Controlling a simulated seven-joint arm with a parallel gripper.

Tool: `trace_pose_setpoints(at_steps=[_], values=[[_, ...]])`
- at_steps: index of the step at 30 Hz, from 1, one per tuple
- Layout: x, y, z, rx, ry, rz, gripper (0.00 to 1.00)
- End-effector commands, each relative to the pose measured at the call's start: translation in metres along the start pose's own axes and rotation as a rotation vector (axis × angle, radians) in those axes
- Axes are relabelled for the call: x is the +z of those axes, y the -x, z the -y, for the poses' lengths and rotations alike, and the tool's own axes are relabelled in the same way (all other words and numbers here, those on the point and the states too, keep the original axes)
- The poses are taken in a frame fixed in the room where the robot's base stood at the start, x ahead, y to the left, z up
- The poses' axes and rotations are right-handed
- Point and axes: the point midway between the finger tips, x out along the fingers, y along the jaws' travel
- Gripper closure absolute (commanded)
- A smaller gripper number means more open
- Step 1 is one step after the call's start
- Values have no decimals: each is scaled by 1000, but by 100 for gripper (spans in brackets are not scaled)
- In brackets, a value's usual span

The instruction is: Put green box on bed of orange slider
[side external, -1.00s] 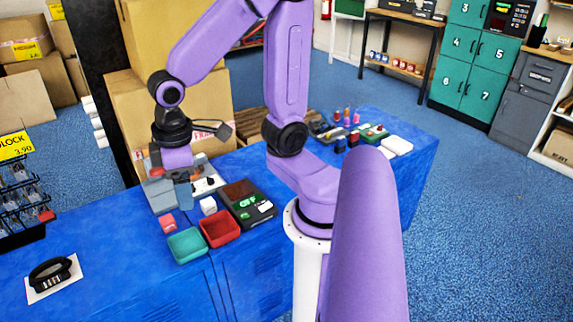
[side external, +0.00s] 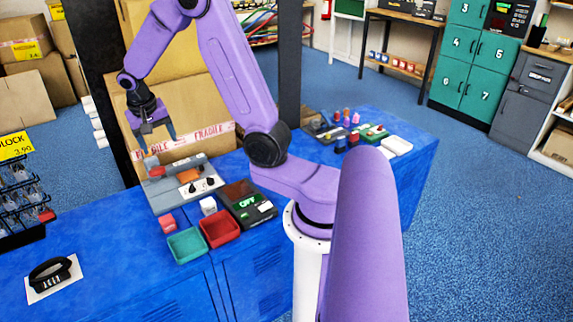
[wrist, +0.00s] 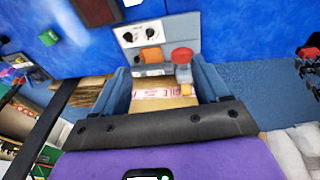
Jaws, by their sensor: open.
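My gripper (side external: 157,140) is open and empty, raised above the back left of a grey control panel (side external: 168,200). Its two spread fingers show in the wrist view (wrist: 163,88). The orange slider (side external: 189,175) sits on the panel, behind two black knobs; it also shows in the wrist view (wrist: 151,56), beyond the fingers. Nothing is visible on top of it. A small green box (wrist: 48,37) lies on the blue table, at the upper left of the wrist view. I cannot make it out in the side view, where my arm may hide it.
A red button (wrist: 182,55) stands on the panel. A red tray (side external: 220,230), a green tray (side external: 187,245), a white block (side external: 208,205), a red block (side external: 167,221) and a dark device (side external: 247,203) stand nearby. Cardboard boxes (side external: 185,115) rise behind the panel.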

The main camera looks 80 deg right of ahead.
Motion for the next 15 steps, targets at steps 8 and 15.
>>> trace_pose_setpoints(at_steps=[8, 15], values=[[-51, -42, -63, 78, -367, 0, 26], [-74, -78, -133, 146, -676, -6, 26]])
